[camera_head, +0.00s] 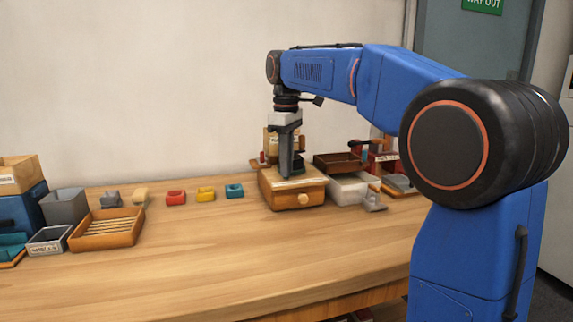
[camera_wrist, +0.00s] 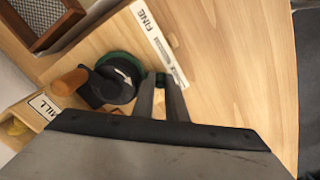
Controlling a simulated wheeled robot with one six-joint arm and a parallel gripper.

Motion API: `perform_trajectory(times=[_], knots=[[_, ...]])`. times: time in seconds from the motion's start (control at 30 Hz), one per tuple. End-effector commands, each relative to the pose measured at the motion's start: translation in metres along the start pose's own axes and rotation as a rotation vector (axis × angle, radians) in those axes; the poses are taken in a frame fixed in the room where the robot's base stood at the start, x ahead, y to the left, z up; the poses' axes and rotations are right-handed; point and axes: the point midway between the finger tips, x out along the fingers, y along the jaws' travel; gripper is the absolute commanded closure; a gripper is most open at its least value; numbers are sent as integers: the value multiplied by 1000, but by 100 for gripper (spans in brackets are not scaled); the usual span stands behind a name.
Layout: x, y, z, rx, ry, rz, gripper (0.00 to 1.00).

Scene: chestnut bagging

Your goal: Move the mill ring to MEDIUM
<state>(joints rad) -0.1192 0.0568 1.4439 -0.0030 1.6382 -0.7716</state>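The mill (camera_head: 297,190) is a wooden box with a round knob on its front, standing on the table below my gripper. In the wrist view its top carries a dark round part with a white arrow, edged by a green ring (camera_wrist: 119,57), and a wooden crank handle (camera_wrist: 70,81). A white scale strip (camera_wrist: 157,42) beside it reads FINE at one end; its other words are too small to read. My gripper (camera_wrist: 160,80) points down at the mill top, its fingers slightly apart around a small dark-green tab beside the ring. I cannot tell whether they grip it.
Red (camera_head: 176,197), yellow (camera_head: 206,193) and teal (camera_head: 234,190) blocks stand left of the mill. A slatted wooden tray (camera_head: 107,240) and a grey bin (camera_head: 65,206) are farther left. A white container (camera_head: 346,189) stands close right of the mill. The front table is clear.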

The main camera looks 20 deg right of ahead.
Motion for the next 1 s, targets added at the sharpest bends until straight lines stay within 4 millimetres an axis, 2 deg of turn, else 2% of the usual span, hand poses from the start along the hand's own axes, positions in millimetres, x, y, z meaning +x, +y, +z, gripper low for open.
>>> perform_trajectory(times=[0.27, 1.0], knots=[[-1, 1, 3, -44, 1, 1, 100], [-1, 13, 30, -474, 3, 2, 100]])
